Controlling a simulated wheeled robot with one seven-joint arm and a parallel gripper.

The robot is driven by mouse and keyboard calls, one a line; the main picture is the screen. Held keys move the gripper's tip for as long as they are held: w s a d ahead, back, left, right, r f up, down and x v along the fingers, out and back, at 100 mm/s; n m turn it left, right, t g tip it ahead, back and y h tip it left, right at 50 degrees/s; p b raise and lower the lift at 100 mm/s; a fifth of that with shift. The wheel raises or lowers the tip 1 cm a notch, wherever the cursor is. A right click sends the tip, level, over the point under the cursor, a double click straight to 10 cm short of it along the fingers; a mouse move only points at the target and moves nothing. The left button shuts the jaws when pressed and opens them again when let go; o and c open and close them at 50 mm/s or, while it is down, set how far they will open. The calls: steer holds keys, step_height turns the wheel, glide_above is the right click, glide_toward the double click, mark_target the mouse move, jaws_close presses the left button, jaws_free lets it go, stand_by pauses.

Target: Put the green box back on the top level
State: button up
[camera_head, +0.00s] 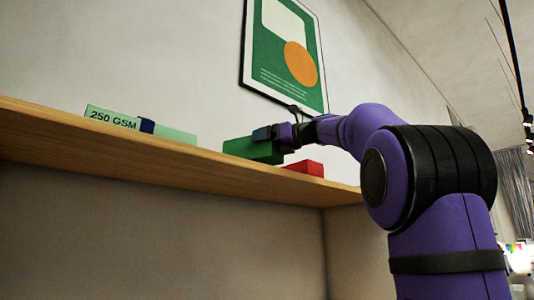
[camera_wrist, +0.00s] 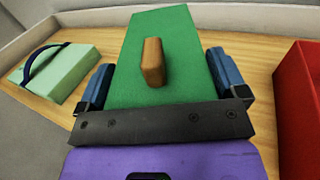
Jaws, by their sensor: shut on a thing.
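The green box (camera_head: 240,149) is at the top shelf, between a pale green pack and a red box. In the wrist view the green box (camera_wrist: 178,30) has a brown wooden knob (camera_wrist: 153,62) on its upper face. My gripper (camera_head: 263,134) is shut on the green box, with a blue finger along each side of it; it also shows in the wrist view (camera_wrist: 160,66). The box's underside is hidden by the shelf edge, so I cannot tell whether it touches the board.
The wooden top shelf (camera_head: 100,144) also bears a pale green "250 GSM" pack (camera_head: 175,134) with a dark band on the left and a red box (camera_head: 308,168) on the right. Gaps show on both sides of the green box. A framed poster (camera_head: 262,50) hangs behind.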

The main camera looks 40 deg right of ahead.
mark_target(267, 152)
steer(key=shift+f, duration=1.7)
steer(key=shift+f, duration=0.15)
steer(key=o, duration=0.7)
steer(key=v, duration=1.2)
